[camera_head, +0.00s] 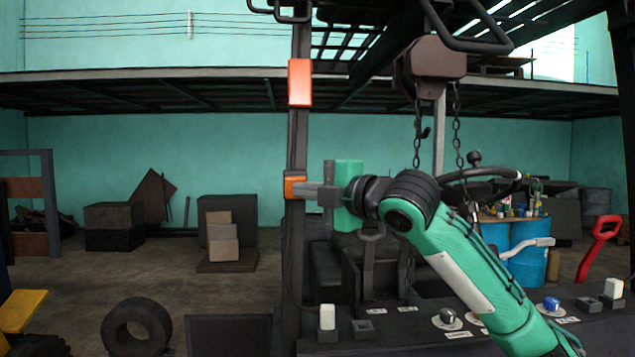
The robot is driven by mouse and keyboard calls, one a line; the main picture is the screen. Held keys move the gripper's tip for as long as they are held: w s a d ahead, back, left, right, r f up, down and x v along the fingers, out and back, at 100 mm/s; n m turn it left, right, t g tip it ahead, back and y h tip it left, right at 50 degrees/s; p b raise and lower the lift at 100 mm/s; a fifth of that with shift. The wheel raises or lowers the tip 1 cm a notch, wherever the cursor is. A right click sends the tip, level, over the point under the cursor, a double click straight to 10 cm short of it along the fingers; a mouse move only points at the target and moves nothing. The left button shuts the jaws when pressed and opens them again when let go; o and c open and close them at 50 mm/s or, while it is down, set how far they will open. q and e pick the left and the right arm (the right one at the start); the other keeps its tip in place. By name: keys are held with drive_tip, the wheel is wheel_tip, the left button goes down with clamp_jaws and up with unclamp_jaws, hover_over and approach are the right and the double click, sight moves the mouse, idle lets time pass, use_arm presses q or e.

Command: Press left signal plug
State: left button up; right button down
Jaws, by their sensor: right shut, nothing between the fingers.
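A dark upright post of the forklift stands left of centre. An orange-red signal block (300,82) is fixed high on it. A smaller orange plug-like piece (293,181) sits lower on the same post; I cannot tell for sure which piece is the left signal plug. My right gripper (300,189) reaches in from the lower right and is shut and empty. Its fingertips are at the lower orange piece and overlap its right side. I cannot tell whether they touch it. My left gripper is not in view.
A hoist with chains (432,70) hangs above my right arm. A steering wheel (481,178) and the dark seat are behind the arm. A dashboard with a white switch (327,318) and several knobs runs along the front. A tyre (137,326) lies at left.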

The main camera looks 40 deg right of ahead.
drive_tip(key=shift+w+d, duration=0.3)
drive_tip(key=shift+w, duration=0.15)
drive_tip(key=shift+w+d+p, duration=0.6)
drive_tip(key=shift+w+p, duration=0.2)
drive_tip(key=shift+w, duration=0.05)
